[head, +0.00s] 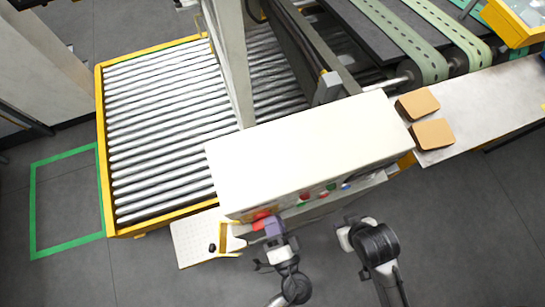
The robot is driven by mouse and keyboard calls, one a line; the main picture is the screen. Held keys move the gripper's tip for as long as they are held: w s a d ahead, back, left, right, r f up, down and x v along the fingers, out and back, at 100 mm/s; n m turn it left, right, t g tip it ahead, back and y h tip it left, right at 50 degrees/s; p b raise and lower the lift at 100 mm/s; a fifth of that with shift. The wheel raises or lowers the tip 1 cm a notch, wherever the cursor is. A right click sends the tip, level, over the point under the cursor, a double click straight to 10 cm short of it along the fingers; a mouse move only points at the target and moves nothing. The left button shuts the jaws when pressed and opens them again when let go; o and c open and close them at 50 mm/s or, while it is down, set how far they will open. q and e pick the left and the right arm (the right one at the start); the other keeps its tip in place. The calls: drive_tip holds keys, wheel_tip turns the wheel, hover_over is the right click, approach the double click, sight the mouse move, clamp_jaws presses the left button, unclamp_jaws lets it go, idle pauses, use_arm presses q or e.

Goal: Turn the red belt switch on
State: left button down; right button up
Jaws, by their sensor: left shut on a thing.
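The cream control box (310,150) stands in the middle of the head view, with its button panel on the near side. The red belt switch (261,215) shows at the panel's left end, partly hidden by my gripper. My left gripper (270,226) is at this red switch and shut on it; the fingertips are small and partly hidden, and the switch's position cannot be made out. My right gripper (347,236) is in front of the panel's right part, apart from the box; its fingers cannot be made out clearly.
Red and green buttons (305,196) sit along the panel to the right. A roller conveyor (165,130) with a yellow frame lies at the left. A small white shelf (195,240) is left of my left gripper. Tan blanks (432,134) lie on the right table (480,110).

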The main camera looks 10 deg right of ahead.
use_arm(q)
drive_tip(key=shift+d+f+m, duration=0.1)
drive_tip(key=shift+f+m, duration=0.15)
drive_tip(key=shift+m, duration=0.9)
drive_tip(key=shift+f+m, duration=0.2)
drive_tip(key=shift+m, duration=0.95)
drive_tip(key=c, duration=1)
unclamp_jaws()
drive_tip(key=shift+c, duration=0.2)
drive_tip(key=shift+s+f, duration=0.1)
drive_tip(key=shift+s+d, duration=0.1)
drive_tip(key=shift+s, duration=0.15)
drive_tip(key=s+d+b, duration=0.2)
drive_tip(key=s+b, duration=0.1)
drive_tip(key=s, duration=1)
